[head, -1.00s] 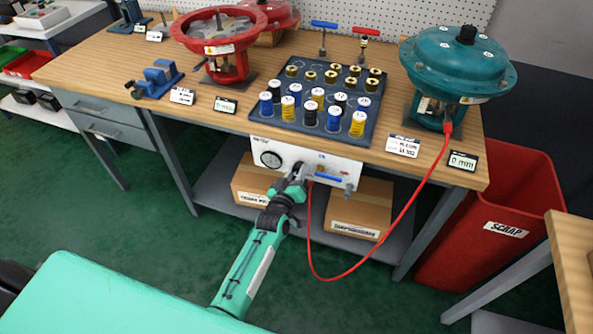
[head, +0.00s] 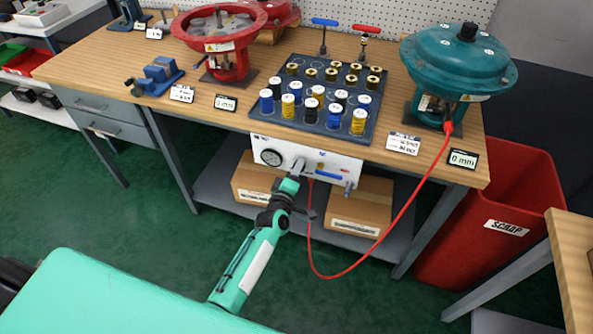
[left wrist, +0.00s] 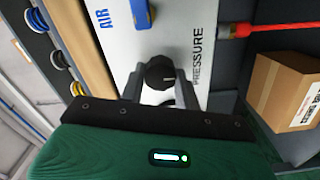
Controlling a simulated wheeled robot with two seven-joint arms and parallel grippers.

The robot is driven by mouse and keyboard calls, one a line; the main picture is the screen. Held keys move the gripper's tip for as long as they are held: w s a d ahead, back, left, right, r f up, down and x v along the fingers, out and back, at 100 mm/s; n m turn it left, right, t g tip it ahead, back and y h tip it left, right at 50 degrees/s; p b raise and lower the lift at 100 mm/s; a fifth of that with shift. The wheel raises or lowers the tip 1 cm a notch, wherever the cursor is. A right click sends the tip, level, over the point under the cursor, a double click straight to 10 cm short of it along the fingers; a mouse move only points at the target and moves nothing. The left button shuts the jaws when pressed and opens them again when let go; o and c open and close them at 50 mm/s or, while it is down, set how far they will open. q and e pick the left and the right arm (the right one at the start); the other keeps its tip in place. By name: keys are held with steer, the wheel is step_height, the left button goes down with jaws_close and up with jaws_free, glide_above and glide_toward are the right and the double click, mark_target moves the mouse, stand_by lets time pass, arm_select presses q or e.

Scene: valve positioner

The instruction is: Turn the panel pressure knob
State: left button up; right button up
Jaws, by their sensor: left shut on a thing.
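The white panel (head: 268,143) hangs under the front edge of the workbench, with a round gauge (head: 271,157) at its left. In the left wrist view the black pressure knob (left wrist: 160,74) stands on the panel (left wrist: 190,25) beside the word PRESSURE. My left gripper (head: 298,168) reaches the panel right of the gauge. In the left wrist view its two fingers (left wrist: 158,86) are shut on the knob, one on each side. In the head view the gripper hides most of the knob. My right gripper is out of view.
A blue lever (head: 328,174) sits on the panel right of my gripper. A red hose (head: 401,213) loops from the panel to the teal actuator (head: 457,72). Cardboard boxes (head: 358,207) stand on the shelf below. A red scrap bin (head: 500,215) is at the right.

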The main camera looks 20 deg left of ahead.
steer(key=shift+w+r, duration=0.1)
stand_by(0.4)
arm_select(q)
steer(key=o, duration=1)
steer(key=shift+c, duration=0.2)
steer(key=shift+s, duration=0.15)
steer(key=s, duration=1.3)
steer(key=shift+s+a, duration=0.25)
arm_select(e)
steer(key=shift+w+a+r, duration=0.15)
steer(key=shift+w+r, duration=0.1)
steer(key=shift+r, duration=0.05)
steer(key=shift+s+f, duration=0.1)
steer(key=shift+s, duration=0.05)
